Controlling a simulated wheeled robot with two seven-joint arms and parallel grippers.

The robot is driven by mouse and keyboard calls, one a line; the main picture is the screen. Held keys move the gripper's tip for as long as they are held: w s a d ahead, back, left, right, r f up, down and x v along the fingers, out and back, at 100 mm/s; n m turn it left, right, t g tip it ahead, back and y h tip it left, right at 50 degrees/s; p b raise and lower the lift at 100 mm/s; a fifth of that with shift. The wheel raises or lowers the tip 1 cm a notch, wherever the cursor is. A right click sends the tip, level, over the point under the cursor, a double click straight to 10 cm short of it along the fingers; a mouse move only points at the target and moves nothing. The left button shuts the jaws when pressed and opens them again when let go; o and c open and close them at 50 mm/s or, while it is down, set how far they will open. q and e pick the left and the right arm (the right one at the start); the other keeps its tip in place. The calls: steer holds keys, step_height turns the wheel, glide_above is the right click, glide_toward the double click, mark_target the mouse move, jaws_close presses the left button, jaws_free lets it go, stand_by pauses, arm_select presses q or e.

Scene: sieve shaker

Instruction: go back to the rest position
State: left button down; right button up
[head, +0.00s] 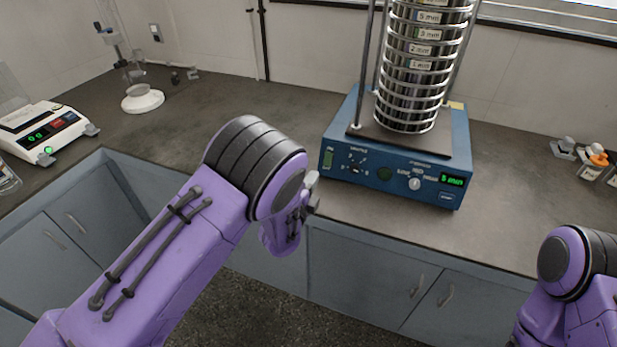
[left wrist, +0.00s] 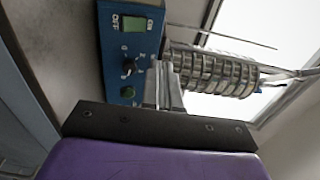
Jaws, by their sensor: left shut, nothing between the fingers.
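The blue sieve shaker (head: 393,172) stands on the counter, right of centre in the head view, with a tall stack of metal sieves (head: 412,75) on it. Its green display reads 5 min. My left gripper (head: 313,190) is in front of the shaker's front left corner, mostly hidden behind my own wrist. In the left wrist view my left gripper (left wrist: 163,85) has its fingers together with nothing between them. The shaker (left wrist: 129,55) and sieve stack (left wrist: 212,72) show beyond the fingers. My right arm shows at the lower right of the head view; its gripper is out of sight.
The grey counter (head: 230,100) is clear left of the shaker. A white balance (head: 42,128) stands at the far left, and a stand with a white round base (head: 142,101) at the back. Small bottles (head: 594,160) stand at the right. Cabinets (head: 370,275) drop below the counter edge.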

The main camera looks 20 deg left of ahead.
arm_select(q)
steer(key=shift+a, duration=0.3)
steer(key=s+a+f+n+g+y, duration=0.2)
steer(key=s+a+f+n+g, duration=0.25)
steer(key=s+f+n, duration=0.45)
steer(key=s+a+f+n+g+y, duration=0.25)
steer(key=s+a+f+n, duration=0.25)
steer(key=s+f+n, duration=0.4)
steer(key=s+a+f+n+g+b, duration=0.1)
steer(key=s+f+n+g, duration=0.2)
steer(key=s, duration=0.8)
steer(key=s+a+f+n+g+b, duration=0.1)
steer(key=s+f+n+g, duration=0.2)
steer(key=s, duration=0.8)
steer(key=shift+s+a+f+n+g, duration=0.2)
steer(key=shift+s+a+n+g, duration=0.15)
steer(key=shift+n+g, duration=0.5)
steer(key=shift+w+y, duration=0.1)
steer(key=shift+y, duration=0.15)
